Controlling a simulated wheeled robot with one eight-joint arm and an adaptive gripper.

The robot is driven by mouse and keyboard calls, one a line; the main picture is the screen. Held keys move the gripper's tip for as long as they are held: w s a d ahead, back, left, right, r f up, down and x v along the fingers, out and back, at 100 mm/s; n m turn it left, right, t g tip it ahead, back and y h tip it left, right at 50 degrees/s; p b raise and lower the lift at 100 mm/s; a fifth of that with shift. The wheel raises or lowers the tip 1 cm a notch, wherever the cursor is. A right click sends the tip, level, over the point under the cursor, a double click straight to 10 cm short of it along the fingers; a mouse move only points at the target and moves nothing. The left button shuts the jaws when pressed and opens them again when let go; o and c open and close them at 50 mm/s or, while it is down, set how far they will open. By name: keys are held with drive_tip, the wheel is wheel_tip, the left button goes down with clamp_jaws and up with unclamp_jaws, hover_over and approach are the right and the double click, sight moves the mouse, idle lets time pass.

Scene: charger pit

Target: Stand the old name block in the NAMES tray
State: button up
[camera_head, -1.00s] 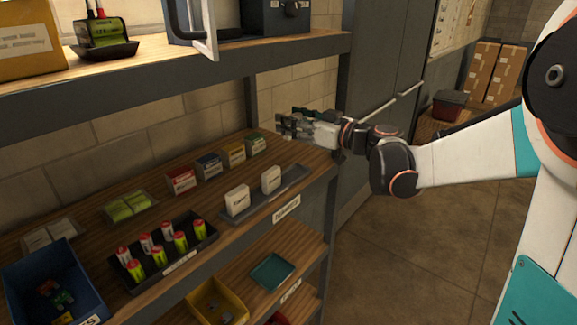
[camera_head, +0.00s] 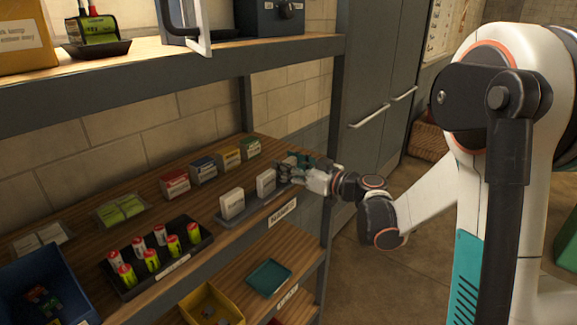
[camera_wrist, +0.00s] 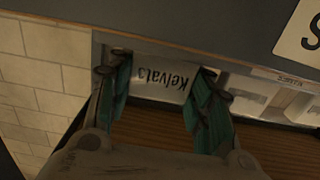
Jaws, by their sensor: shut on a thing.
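My gripper (camera_head: 287,174) is at the right end of the NAMES tray (camera_head: 256,207), low over the shelf. In the wrist view its teal fingers (camera_wrist: 164,78) are shut on a pale block (camera_wrist: 160,88) lettered "Kelvats", which reads upside down there. In the head view the fingers mostly hide this block, and I cannot tell whether it touches the tray. Two white blocks, one on the left (camera_head: 232,204) and one on the right (camera_head: 265,183), stand upright in the tray. The right one is close to my gripper.
Several small coloured boxes (camera_head: 203,170) stand behind the tray. A black battery rack (camera_head: 160,280) is at its left. The upper shelf (camera_head: 190,82) overhangs the back. A yellow bin (camera_head: 210,306) and a teal tray (camera_head: 268,278) are on the shelf below.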

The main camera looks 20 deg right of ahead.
drive_tip(key=shift+f, duration=0.1)
drive_tip(key=o, duration=0.8)
drive_tip(key=shift+c, duration=0.2)
drive_tip(key=shift+r, duration=0.2)
drive_tip(key=v, duration=1.2)
